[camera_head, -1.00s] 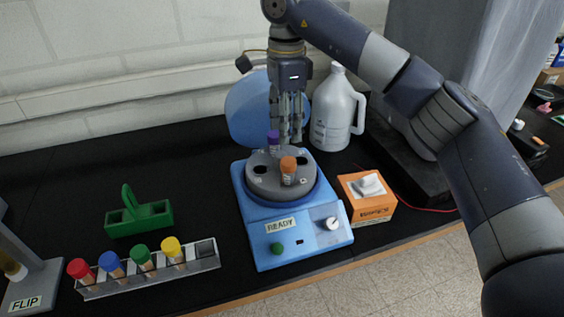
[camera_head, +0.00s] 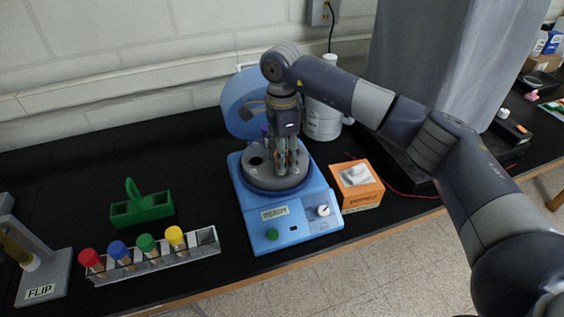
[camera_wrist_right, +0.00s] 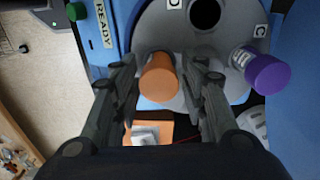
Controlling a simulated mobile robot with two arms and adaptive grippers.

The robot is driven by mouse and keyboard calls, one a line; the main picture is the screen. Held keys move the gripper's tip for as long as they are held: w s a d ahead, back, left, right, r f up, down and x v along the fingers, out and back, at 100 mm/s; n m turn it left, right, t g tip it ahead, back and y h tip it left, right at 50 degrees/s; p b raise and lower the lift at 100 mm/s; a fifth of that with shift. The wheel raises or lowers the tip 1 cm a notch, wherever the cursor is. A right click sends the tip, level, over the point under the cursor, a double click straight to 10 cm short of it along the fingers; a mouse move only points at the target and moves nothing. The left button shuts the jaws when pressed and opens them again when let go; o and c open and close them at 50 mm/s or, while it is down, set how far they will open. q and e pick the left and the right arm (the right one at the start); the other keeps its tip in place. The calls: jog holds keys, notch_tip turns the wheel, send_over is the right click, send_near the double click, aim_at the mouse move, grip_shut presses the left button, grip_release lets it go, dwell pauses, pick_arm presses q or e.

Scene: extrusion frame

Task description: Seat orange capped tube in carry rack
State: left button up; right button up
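The orange capped tube (camera_wrist_right: 158,80) stands in the grey rotor of the blue centrifuge (camera_head: 298,222). In the right wrist view its cap lies between the two fingers of my right gripper (camera_wrist_right: 160,88), with a gap on either side, so the gripper is open around it. A purple capped tube (camera_wrist_right: 262,74) sits in another rotor hole. The green carry rack (camera_head: 143,210) with its upright handle stands on the table at left. My left gripper is not in view.
A grey rack (camera_head: 180,258) with red, blue, green and yellow capped tubes stands in front of the carry rack. An orange box (camera_head: 361,196) stands right of the centrifuge, and a white jug (camera_head: 322,120) behind. The FLIP stand (camera_head: 45,285) is at far left.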

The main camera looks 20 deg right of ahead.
jog(key=shift+c, duration=1.1)
jog(key=c, duration=0.5)
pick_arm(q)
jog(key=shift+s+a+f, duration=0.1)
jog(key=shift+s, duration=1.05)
pick_arm(e)
jog(key=shift+o, duration=0.2)
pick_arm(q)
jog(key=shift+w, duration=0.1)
